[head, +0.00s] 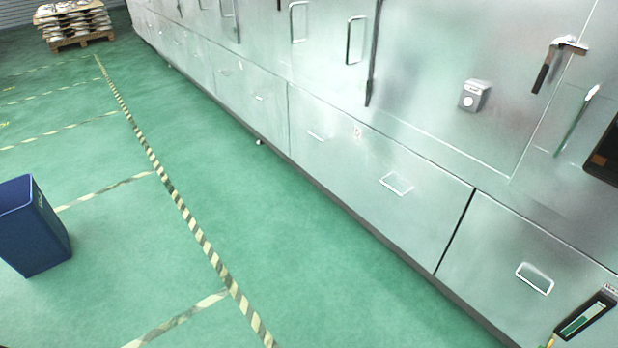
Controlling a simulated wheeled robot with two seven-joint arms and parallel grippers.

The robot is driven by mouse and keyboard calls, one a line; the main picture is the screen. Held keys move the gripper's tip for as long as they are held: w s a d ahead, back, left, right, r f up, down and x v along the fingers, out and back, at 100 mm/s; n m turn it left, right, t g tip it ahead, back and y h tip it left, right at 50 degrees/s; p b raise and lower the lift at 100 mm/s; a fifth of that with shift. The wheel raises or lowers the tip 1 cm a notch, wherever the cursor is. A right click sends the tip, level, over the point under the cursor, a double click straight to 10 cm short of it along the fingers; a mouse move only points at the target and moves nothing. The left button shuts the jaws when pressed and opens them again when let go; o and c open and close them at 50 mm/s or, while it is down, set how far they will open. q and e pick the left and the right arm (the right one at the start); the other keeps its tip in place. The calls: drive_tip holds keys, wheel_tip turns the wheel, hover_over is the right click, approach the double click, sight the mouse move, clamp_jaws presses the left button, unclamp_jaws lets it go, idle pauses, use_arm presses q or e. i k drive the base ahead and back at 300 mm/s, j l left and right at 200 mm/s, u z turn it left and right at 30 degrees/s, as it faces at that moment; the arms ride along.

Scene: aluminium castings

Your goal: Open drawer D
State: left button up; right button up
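A long row of metal cabinets runs from the lower right to the upper left, with shut drawers along its bottom. The nearest drawer (500,250) has a silver loop handle (535,278). The wide drawer (350,165) to its left has a loop handle (396,184) and a thinner handle (316,136). A small mark (357,132) sits near its top edge, too small to read. More shut drawers (235,85) continue farther away. I cannot tell which one is drawer D.
A blue bin (33,226) stands on the green floor at left. Striped tape (180,205) marks the floor; the strip beside the cabinets looks clear. A loaded pallet (78,41) stands far back.

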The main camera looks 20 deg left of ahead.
sight(415, 202)
drive_tip(key=u, duration=0.15)
drive_tip(key=i+j+u, duration=0.15)
drive_tip(key=i, duration=0.4)
drive_tip(key=i+j+u, duration=0.1)
drive_tip(key=i+j, duration=0.15)
drive_tip(key=i, duration=0.35)
